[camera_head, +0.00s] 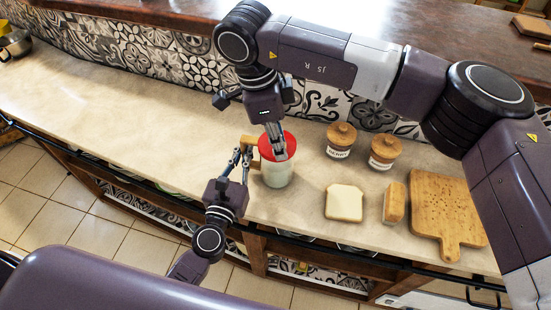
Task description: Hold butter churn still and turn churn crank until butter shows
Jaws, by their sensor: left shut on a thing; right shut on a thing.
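The butter churn (277,175) is a clear jar with pale, whitish contents and a red lid. It stands upright on the counter near its front edge. A light wooden handle (249,143) sticks out from its left side. My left gripper (242,160) is shut on this handle from the front left. My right gripper (277,143) reaches down from above over the red lid and is shut on the crank, which its fingers mostly hide. I cannot make out any separate lump of butter inside the jar.
Two wooden-lidded canisters (341,140) (385,151) stand to the right. A bread slice (343,203), a small tan block (394,203) and a wooden cutting board (440,205) lie in front of them. The counter on the left is clear. A metal pot (16,43) sits far left.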

